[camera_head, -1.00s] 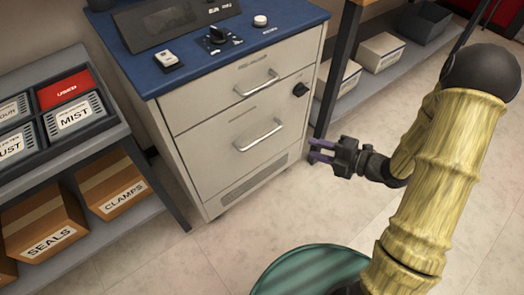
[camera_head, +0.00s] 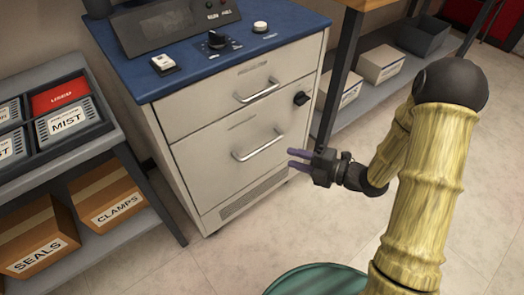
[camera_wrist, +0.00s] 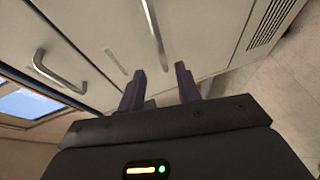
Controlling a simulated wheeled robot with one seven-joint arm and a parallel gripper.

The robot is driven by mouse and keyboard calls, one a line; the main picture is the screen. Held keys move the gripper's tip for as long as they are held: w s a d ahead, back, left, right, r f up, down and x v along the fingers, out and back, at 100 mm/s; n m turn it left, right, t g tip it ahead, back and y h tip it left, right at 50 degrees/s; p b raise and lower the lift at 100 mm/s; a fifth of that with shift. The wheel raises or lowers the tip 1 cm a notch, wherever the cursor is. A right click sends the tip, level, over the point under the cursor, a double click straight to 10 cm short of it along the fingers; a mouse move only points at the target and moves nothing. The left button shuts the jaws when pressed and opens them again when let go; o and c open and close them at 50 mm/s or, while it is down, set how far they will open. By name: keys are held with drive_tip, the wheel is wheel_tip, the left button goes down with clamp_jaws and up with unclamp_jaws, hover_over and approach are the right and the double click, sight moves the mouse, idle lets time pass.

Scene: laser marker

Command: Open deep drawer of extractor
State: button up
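The extractor is a light grey cabinet with a blue top (camera_head: 290,25). Its shallow upper drawer (camera_head: 200,108) and its deep lower drawer (camera_head: 205,165) both look shut. The deep drawer's silver bar handle (camera_head: 260,146) runs across its front. In the wrist view this handle (camera_wrist: 153,32) stands just beyond the fingertips, and the upper drawer's handle (camera_wrist: 58,75) is at the left. My gripper (camera_head: 291,159) is open and empty, with two purple fingers pointing at the deep drawer. It is right of the handle and apart from it. The fingers (camera_wrist: 161,72) are parted in the wrist view.
A rack with labelled trays (camera_head: 75,150) and boxes stands at the left. A shelf with bins (camera_head: 385,82) stands at the right. The floor (camera_head: 240,245) before the cabinet is clear.

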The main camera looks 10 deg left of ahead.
sight(264, 149)
drive_tip(key=b+x, duration=0.3)
drive_tip(key=x, duration=0.8)
drive_tip(key=shift+a+f, duration=0.1)
drive_tip(key=shift+a, duration=0.15)
clamp_jaws()
